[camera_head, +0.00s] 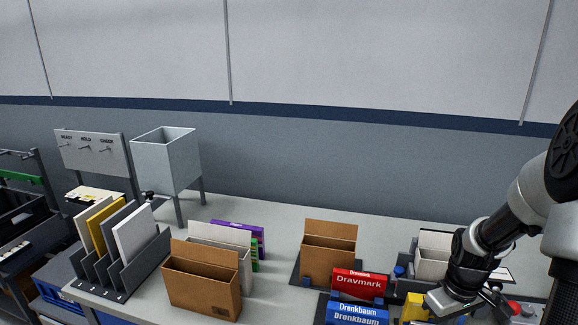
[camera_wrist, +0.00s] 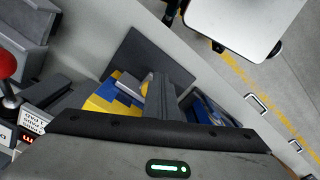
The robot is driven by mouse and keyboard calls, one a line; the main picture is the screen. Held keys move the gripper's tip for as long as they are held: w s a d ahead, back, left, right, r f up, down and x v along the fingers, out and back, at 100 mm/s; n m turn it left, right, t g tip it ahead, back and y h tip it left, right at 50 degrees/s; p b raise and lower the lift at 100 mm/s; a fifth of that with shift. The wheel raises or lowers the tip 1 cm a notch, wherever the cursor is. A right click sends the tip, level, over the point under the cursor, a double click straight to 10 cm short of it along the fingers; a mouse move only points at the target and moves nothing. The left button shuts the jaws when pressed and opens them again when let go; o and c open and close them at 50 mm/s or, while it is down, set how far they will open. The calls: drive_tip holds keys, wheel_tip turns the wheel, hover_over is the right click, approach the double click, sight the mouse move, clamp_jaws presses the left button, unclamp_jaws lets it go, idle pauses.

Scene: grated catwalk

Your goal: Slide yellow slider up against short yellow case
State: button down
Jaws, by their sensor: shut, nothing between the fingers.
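A yellow block (camera_head: 414,307) stands right of the blue boxes in the head view, partly hidden by my arm. In the wrist view, a yellow piece with blue parts (camera_wrist: 102,104) lies left of my gripper (camera_wrist: 160,80). A smaller yellow patch (camera_wrist: 145,88) shows close beside the fingers. I cannot tell which yellow piece is the slider and which is the short case. My gripper is shut and empty, low among these pieces. Whether it touches either is hidden.
Blue Drenkbaum boxes (camera_head: 358,312) and a red Dravmark box (camera_head: 358,283) stand left of my gripper. A brown holder (camera_head: 329,250) is behind them, and a white bin (camera_head: 432,262) is behind my wrist. A red knob (camera_wrist: 6,65) shows at left in the wrist view.

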drive_tip(key=shift+a, duration=0.1)
idle(0.4)
drive_tip(key=shift+s, duration=0.4)
wheel_tip(320, 180, up, 6)
drive_tip(key=p, duration=0.5)
drive_tip(key=shift+a, duration=0.1)
